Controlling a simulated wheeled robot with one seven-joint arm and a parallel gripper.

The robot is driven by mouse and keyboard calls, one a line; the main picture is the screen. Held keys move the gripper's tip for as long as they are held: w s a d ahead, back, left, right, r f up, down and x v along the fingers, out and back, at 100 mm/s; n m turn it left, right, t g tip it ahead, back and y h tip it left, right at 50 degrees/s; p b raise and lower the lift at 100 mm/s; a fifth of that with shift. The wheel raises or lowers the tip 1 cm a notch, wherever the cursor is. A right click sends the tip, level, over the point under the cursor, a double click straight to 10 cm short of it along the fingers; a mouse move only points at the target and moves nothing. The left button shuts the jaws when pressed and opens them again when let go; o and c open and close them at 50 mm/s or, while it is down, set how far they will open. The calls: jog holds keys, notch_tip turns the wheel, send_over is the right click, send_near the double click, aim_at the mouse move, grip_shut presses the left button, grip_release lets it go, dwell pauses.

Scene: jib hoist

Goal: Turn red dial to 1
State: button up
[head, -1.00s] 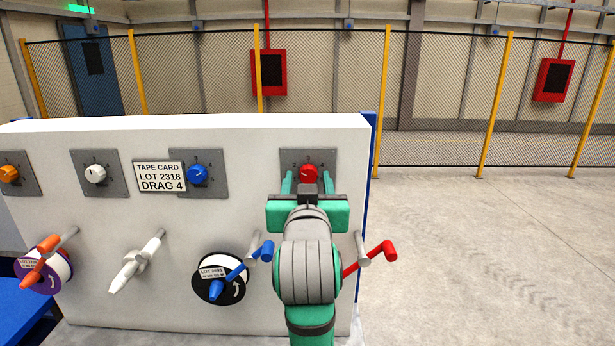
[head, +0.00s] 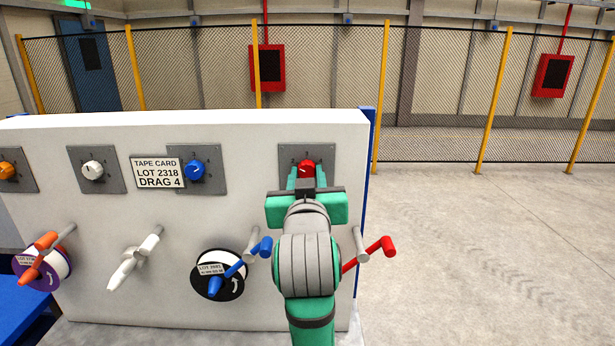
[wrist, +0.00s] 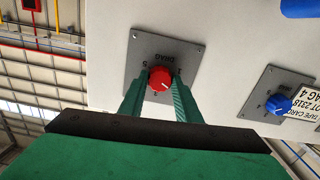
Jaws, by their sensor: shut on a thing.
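The red dial (head: 307,168) sits on a grey square plate (head: 327,158) at the right end of the white panel. In the wrist view the red dial (wrist: 160,79) lies between the two green fingers, with a small white pointer line on its face and the word DRAG and numbers on the plate around it. The view is turned over, and part of the scale is hidden by the fingers. My gripper (head: 306,180) is shut on the red dial, one finger on each side; it also shows in the wrist view (wrist: 160,88).
Blue (head: 195,170), white (head: 92,170) and orange (head: 8,171) dials sit to the left. A tape card (head: 157,173) reads LOT 2318, DRAG 4. Cranks stick out below, including a red one (head: 380,247) beside my arm. Open floor lies to the right.

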jog(key=n, duration=0.5)
jog(key=shift+n, duration=0.4)
jog(key=n, duration=0.3)
jog(key=shift+n, duration=1.2)
jog(key=o, duration=1.1)
jog(key=shift+c, duration=0.2)
jog(key=shift+s, duration=0.1)
